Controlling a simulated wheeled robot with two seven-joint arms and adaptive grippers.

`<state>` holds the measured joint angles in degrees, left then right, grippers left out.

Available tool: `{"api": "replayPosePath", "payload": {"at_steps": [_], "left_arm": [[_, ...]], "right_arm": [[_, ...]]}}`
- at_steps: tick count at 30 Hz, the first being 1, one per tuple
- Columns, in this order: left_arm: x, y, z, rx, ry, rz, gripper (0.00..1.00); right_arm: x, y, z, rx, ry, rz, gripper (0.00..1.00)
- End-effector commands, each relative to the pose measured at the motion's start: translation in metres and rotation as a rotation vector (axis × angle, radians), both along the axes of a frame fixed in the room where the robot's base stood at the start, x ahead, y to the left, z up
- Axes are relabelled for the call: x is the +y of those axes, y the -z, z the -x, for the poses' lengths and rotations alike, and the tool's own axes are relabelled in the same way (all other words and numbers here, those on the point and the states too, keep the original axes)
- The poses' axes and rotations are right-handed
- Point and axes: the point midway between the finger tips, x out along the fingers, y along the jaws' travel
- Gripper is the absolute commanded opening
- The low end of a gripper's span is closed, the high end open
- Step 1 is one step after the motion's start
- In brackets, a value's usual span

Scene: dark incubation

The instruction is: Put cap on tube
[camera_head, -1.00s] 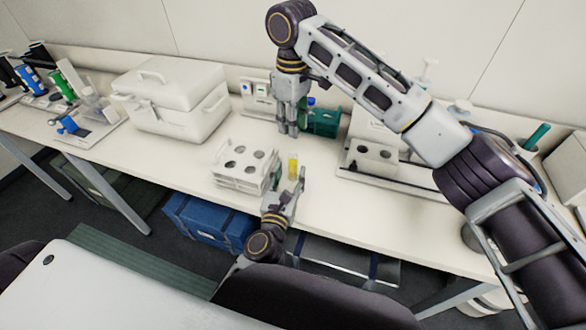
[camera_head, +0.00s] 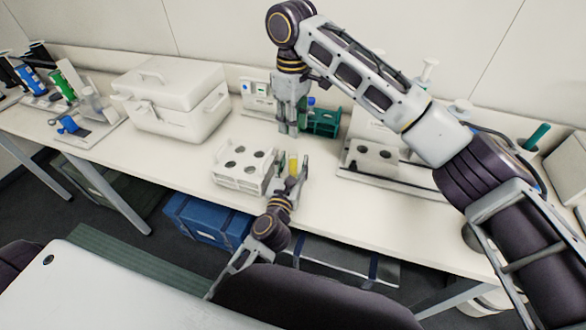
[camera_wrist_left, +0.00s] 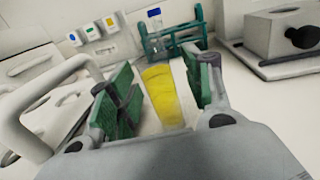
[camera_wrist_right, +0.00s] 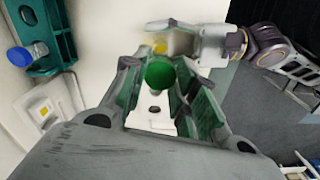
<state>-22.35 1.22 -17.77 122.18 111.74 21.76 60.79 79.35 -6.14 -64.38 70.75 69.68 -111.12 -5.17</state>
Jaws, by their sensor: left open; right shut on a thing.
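The tube (camera_head: 293,160) with yellow contents stands upright on the table, right of the white rack. In the left wrist view the tube (camera_wrist_left: 161,95) is between the green finger pads of my left gripper (camera_wrist_left: 165,82), with gaps on both sides. In the head view my left gripper (camera_head: 290,172) is open around it. My right gripper (camera_head: 287,131) points down behind and above the tube. In the right wrist view it is shut on a round green cap (camera_wrist_right: 159,75). The tube's yellow (camera_wrist_right: 160,47) shows beyond the cap, apart from it.
The white rack (camera_head: 238,165) with round holes stands just left of the tube. A green rack (camera_head: 322,122) with a blue-capped tube is behind. A large white box (camera_head: 170,100) stands at the left, and a white block (camera_head: 372,155) on a tray at the right.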

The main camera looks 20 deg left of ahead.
Motion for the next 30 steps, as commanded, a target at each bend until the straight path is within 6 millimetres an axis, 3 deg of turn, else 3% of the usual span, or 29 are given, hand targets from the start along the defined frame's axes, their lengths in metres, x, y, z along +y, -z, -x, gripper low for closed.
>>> {"api": "replayPosePath", "payload": {"at_steps": [3,15,23,30], "left_arm": [[0.000,0.000,0.000,0.000,0.000,0.000,0.49],[0.000,0.000,0.000,0.000,0.000,0.000,0.00],[0.000,0.000,0.000,0.000,0.000,0.000,0.00],[0.000,0.000,0.000,0.000,0.000,0.001,0.00]], "right_arm": [[0.000,0.000,0.000,0.000,0.000,0.000,0.22],[0.000,0.000,0.000,0.000,0.000,0.000,0.22],[0.000,0.002,0.000,0.001,0.000,0.000,0.22],[-0.001,0.021,0.000,0.002,0.000,0.000,0.22]]}}
